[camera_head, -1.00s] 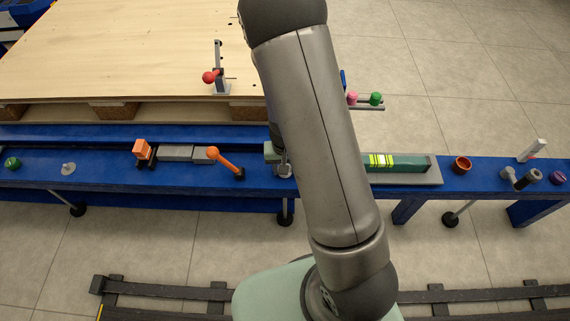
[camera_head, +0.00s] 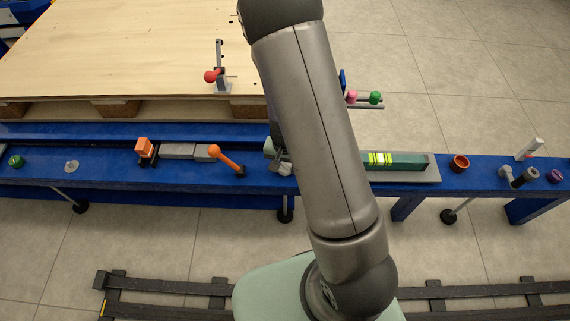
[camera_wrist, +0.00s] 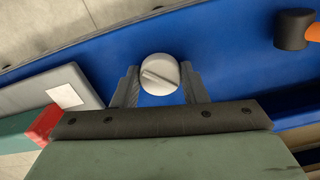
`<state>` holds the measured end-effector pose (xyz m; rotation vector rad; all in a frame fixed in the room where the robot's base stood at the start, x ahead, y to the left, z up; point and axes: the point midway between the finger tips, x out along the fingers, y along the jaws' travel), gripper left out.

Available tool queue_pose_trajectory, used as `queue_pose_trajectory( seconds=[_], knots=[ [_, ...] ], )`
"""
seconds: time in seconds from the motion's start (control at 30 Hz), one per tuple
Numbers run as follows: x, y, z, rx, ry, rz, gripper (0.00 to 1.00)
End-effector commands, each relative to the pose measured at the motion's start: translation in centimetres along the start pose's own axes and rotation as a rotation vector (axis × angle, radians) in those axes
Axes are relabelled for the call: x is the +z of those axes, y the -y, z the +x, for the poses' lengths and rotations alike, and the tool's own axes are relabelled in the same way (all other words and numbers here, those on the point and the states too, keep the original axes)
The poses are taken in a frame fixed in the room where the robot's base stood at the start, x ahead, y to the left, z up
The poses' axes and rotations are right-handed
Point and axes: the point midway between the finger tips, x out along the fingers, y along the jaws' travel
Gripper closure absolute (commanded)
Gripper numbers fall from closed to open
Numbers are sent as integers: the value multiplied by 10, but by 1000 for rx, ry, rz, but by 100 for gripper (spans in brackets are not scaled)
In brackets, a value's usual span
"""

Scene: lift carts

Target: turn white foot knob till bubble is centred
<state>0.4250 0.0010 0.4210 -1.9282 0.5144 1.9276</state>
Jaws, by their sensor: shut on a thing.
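The white foot knob (camera_wrist: 159,74) is a round disc with a raised bar across its face. In the wrist view it sits between the two grey fingers of my gripper (camera_wrist: 160,86), which is shut on it. In the head view the knob (camera_head: 285,169) shows at the front edge of the blue bench, just left of my arm; my arm hides most of the gripper. The green spirit level (camera_head: 410,161) lies right of my arm on a grey plate, its yellow vial (camera_head: 380,159) facing up. A pale patch shows near the vial's middle between dark marks; the bubble's exact position is too small to tell.
On the blue bench (camera_head: 110,178), an orange-handled lever (camera_head: 228,160) and an orange block (camera_head: 144,146) stand to the left. A brown-red cup (camera_head: 459,163) and a grey fitting (camera_head: 518,177) stand to the right. A wooden board (camera_head: 130,50) lies behind.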

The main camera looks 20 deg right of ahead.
Motion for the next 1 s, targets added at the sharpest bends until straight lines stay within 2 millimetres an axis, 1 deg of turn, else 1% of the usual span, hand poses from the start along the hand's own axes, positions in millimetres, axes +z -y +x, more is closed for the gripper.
queue_pose_trajectory(
  seconds=[0.03, 0.07, 0.1, 0.37, 0.47, 0.53, 0.67, 0.8, 1.0],
  knots=[
    [0, 0, 0, 0, -1, 0, 58],
    [0, 0, 0, 0, -1, 0, 50],
    [0, 0, 0, 0, -1, -1, 39],
    [0, 0, 0, 0, 0, -1, 39],
    [0, 0, -5, 0, -1, -2, 39],
    [0, 0, -13, -1, -2, -2, 39],
    [0, 1, -39, -2, -3, -3, 39],
    [0, 1, -75, -3, -3, -3, 39],
    [0, 1, -124, -2, -4, -3, 39]
  ],
)
